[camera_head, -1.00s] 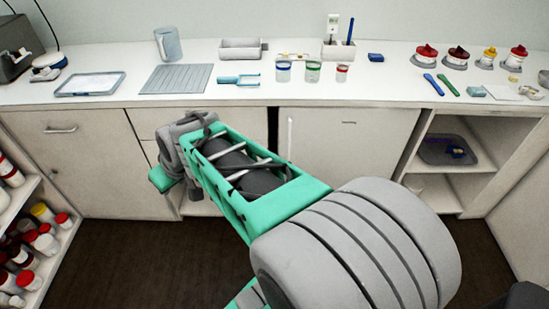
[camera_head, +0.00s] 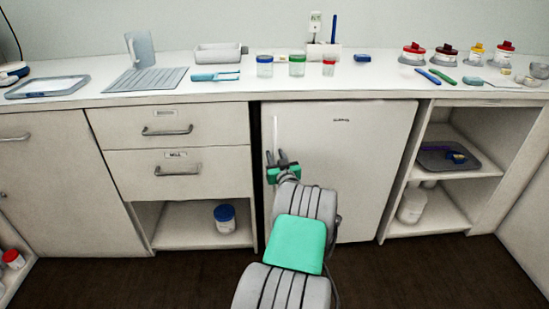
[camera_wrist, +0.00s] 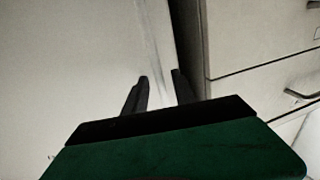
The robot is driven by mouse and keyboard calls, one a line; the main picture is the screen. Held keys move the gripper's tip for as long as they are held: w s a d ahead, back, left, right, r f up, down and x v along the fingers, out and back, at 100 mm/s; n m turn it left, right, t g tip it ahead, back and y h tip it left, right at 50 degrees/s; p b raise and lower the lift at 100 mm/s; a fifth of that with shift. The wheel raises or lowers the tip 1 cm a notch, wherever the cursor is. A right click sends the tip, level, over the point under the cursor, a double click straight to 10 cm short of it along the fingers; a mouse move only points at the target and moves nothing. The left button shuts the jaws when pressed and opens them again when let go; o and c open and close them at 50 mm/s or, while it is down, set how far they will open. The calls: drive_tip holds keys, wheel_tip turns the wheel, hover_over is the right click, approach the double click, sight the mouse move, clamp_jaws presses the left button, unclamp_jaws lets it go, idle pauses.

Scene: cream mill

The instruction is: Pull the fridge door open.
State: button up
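The fridge door (camera_head: 365,165) is a white panel under the counter, and it looks shut. Its handle (camera_head: 275,132) is a slim pale vertical bar near the door's left edge. My gripper (camera_head: 276,157) is at the lower end of this handle in the head view. In the wrist view the two dark fingers of my gripper (camera_wrist: 161,77) are apart. The pale handle strip (camera_wrist: 156,38) runs down towards the gap between them. I cannot tell whether the fingers touch it. My wrist and arm hide part of the door's lower left.
Drawers (camera_head: 178,150) with bar handles stand left of the fridge, above an open shelf with a blue-lidded jar (camera_head: 225,218). Open shelves with a grey tray (camera_head: 447,160) stand to the right. The counter (camera_head: 190,88) carries jars and tools. The dark floor in front looks clear.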

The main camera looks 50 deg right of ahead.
drive_tip(key=shift+w+d, duration=0.3)
drive_tip(key=shift+w, duration=0.15)
clamp_jaws()
idle(1.1)
